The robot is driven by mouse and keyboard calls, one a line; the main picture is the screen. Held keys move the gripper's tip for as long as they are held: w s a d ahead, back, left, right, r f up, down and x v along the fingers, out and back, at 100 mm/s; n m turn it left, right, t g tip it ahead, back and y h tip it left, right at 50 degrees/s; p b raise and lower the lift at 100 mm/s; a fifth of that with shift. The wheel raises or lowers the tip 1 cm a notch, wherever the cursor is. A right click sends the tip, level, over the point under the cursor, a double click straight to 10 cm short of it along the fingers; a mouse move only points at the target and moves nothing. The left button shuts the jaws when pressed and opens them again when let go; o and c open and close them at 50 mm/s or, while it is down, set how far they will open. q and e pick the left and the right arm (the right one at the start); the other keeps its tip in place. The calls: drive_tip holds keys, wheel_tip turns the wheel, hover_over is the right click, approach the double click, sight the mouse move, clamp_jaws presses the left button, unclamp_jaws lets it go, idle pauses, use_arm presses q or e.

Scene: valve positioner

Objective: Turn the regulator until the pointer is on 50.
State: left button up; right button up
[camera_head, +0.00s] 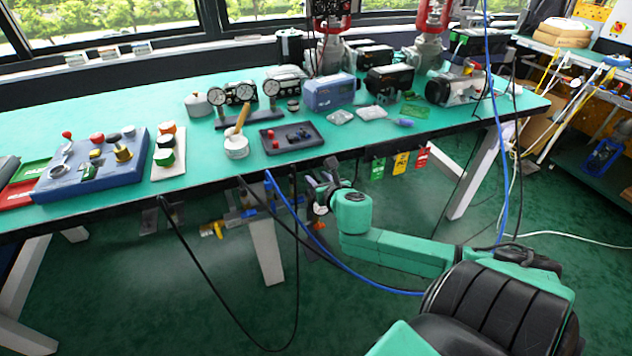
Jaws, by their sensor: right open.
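My right gripper (318,190) is at the table's front edge, in front of and below the tabletop. It is open; its fingers are dark and small here. I see nothing held between them. A small part with orange and white (320,210) shows just under the fingers. I cannot tell whether they touch it. Round pressure gauges (270,88) with white faces stand on a dark stand on the table. I cannot tell for sure which part is the regulator, and no pointer reading is legible. My left gripper is not in view.
The green table (120,120) carries a blue panel with knobs (95,165), a black tray (290,138), a blue-grey box (330,92) and several devices. Black cables and a blue hose (320,255) hang before its front edge. Coloured tags (400,163) hang to the right of the gripper.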

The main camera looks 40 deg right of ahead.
drive_tip(key=shift+w+d+f, duration=0.15)
drive_tip(key=shift+w+f, duration=0.1)
drive_tip(key=shift+w, duration=0.4)
clamp_jaws()
drive_tip(key=shift+r, duration=0.1)
drive_tip(key=m+h+p, duration=0.1)
drive_tip(key=m+g+h+p, duration=0.1)
drive_tip(key=p, duration=0.1)
drive_tip(key=shift+r+m+h, duration=0.2)
drive_tip(key=shift+m+h, duration=0.2)
drive_tip(key=shift+f+m+g+h+p, duration=0.1)
drive_tip(key=shift+m+g+h+p, duration=0.9)
drive_tip(key=shift+m+h+p, duration=0.15)
drive_tip(key=shift+f+m+g+h, duration=0.1)
drive_tip(key=shift+m+g+h, duration=0.25)
drive_tip(key=shift+m+g, duration=0.1)
